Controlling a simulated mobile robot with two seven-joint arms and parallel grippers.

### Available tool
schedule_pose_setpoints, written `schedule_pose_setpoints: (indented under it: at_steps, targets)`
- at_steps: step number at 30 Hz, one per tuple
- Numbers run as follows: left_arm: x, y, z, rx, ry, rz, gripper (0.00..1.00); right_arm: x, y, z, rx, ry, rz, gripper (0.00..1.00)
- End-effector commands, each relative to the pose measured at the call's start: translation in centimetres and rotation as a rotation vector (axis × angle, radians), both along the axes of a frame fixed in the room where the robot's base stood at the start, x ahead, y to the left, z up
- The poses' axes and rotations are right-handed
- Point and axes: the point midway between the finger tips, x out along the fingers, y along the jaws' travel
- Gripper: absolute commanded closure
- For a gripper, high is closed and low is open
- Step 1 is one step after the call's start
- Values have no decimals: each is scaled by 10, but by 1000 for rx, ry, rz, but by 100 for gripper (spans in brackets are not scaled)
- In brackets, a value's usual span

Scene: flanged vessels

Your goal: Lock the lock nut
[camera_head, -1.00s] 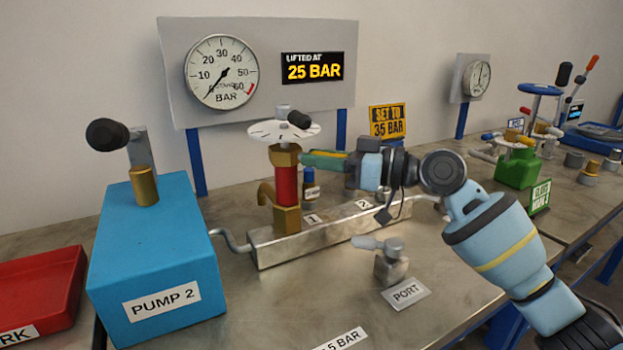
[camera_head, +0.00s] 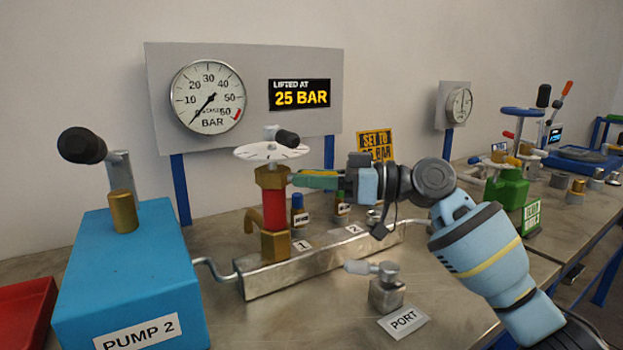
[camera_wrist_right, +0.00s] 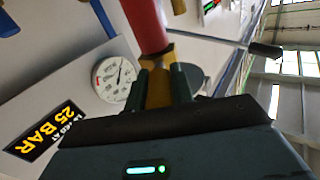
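The lock nut looks to be the brass hex collar (camera_head: 272,177) at the top of the red valve body (camera_head: 273,208), under a white marked disc (camera_head: 271,151). My right gripper (camera_head: 293,179) comes in level from the right, with its fingertips at the collar's right edge. In the right wrist view the two dark green fingers (camera_wrist_right: 159,85) stand apart, with brass (camera_wrist_right: 159,92) showing between them. I see no clear grip on the brass. The red body (camera_wrist_right: 144,24) shows beyond. My left gripper is out of view.
The blue pump box (camera_head: 130,275) with a black-knobbed lever (camera_head: 82,145) stands at the left. A gauge (camera_head: 208,97) and a "25 BAR" display (camera_head: 300,94) hang behind. A small port valve (camera_head: 386,290) stands in front. Bare bench lies in the front middle.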

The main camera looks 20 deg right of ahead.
Motion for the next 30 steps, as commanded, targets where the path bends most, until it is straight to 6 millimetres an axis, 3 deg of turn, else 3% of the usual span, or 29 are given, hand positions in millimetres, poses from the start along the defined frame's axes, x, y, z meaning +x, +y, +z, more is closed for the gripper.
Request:
schedule_pose_setpoints:
  at_steps: [5,14,30]
  targets:
    - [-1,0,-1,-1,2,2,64,0,0,0,0,2,1,55]
    - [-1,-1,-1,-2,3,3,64,-1,-2,0,0,1,-1,55]
    - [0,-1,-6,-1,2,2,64,-38,-61,-1,0,2,0,55]
